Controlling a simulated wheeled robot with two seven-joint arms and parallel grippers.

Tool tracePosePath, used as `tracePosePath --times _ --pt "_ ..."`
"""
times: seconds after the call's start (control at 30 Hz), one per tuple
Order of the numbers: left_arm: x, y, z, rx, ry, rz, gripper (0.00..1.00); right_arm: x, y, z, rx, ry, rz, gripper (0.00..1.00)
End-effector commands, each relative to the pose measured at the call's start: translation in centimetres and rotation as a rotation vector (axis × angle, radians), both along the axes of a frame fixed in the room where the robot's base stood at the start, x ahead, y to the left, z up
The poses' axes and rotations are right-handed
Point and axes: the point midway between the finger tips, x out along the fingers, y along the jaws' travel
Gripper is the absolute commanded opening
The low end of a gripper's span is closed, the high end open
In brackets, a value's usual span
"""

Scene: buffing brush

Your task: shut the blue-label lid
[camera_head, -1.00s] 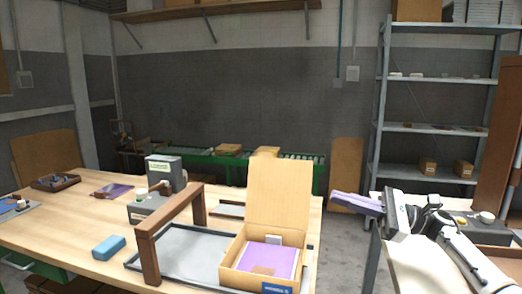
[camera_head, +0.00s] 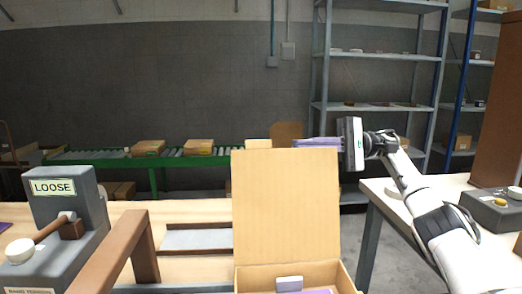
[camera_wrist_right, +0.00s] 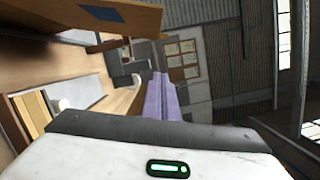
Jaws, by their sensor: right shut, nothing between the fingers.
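The cardboard box (camera_head: 348,279) stands at the bottom of the head view, cut off by the frame edge. Its lid (camera_head: 285,205) stands open, upright at the rear. A white piece (camera_head: 289,284) and something purple (camera_head: 318,292) lie inside. A gap to the lid cannot be judged. The fingers also show in the right wrist view (camera_wrist_right: 161,97). My left gripper is not in view.
A grey device marked LOOSE (camera_head: 62,212) and a brown wooden frame (camera_head: 143,245) stand left of the box. A side table (camera_head: 420,188) is at the right, with a grey control box (camera_head: 492,207). A floor gap separates the tables. Shelves and a roller conveyor stand behind.

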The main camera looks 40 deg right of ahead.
Motion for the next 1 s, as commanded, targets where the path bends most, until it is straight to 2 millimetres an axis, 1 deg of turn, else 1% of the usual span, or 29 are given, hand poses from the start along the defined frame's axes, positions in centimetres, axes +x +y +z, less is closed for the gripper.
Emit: tracePosePath --times 0.17,0.5,0.57,0.7,1.0 --pt "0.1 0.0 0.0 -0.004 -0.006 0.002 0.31 1.0 2.3 0.0 -0.001 0.002 0.006 0.00" --pt "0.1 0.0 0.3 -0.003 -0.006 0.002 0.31 4.3 8.8 0.9 0.001 0.000 0.006 0.00" --pt "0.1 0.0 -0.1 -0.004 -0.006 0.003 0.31 3.5 8.9 0.9 0.000 0.003 0.001 0.00" --pt "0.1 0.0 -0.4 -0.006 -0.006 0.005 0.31 2.4 9.8 1.4 0.001 0.004 0.003 0.00" --pt "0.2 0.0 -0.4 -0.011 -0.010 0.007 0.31 1.3 10.7 2.2 0.002 0.002 0.001 0.00"
